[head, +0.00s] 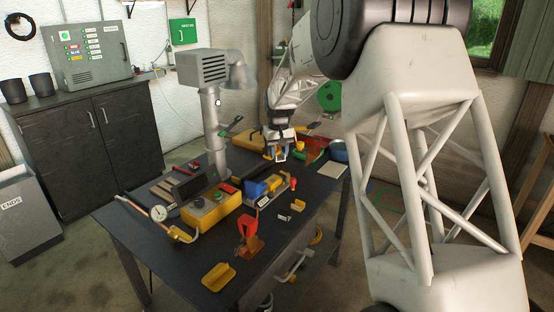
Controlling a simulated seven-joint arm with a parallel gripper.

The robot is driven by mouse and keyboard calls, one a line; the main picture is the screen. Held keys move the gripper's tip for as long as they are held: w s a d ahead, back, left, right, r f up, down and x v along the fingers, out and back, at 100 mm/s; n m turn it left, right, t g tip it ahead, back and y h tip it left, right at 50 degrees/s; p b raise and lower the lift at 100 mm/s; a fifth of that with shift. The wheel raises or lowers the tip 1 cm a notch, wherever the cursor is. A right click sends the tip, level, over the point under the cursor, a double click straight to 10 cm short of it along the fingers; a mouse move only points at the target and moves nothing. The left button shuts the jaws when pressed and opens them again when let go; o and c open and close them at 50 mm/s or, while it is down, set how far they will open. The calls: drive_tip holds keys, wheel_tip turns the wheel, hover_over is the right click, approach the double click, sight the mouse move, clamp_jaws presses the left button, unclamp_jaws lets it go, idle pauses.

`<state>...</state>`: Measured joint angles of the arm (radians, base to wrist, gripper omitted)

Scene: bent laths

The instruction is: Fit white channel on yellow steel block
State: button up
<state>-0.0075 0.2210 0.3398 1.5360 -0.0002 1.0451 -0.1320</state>
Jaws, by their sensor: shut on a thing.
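My gripper (281,150) is at the far end of the table, pointing down. It is shut on a small pale piece (282,156) that looks like the white channel, but it is too small to be sure. A yellow block (273,182) lies beside a blue block near the table's middle, nearer the camera than my gripper. It may be the yellow steel block. Whether the held piece touches anything below it cannot be told. Another small whitish piece (284,217) lies on the dark table (185,262).
A yellow box with dials (210,212), a round gauge (158,213) and a grey duct (211,125) stand on the left. A red clamp-like piece (247,228) and yellow channels (219,276) lie in front. A blue bowl (339,150) is at the far right.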

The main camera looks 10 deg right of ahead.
sight(272, 180)
drive_tip(key=shift+w+f, duration=0.2)
drive_tip(key=shift+w, duration=0.25)
drive_tip(key=w+f+n, duration=0.2)
drive_tip(key=f, duration=0.1)
drive_tip(key=w+f+n, duration=0.2)
drive_tip(key=w+f, duration=0.1)
drive_tip(key=w+a+f+n, duration=0.1)
drive_tip(key=w+f+n, duration=0.1)
drive_tip(key=w+f, duration=0.1)
drive_tip(key=shift+w, duration=0.1)
drive_tip(key=shift+w+a+f+n, duration=0.1)
drive_tip(key=shift+w+f+n, duration=0.35)
drive_tip(key=shift+f+n, duration=0.25)
drive_tip(key=shift+f, duration=0.15)
drive_tip(key=shift+f, duration=2.1)
drive_tip(key=shift+f, duration=0.2)
idle(0.4)
drive_tip(key=o, duration=1)
wheel_tip(272, 180, up, 8)
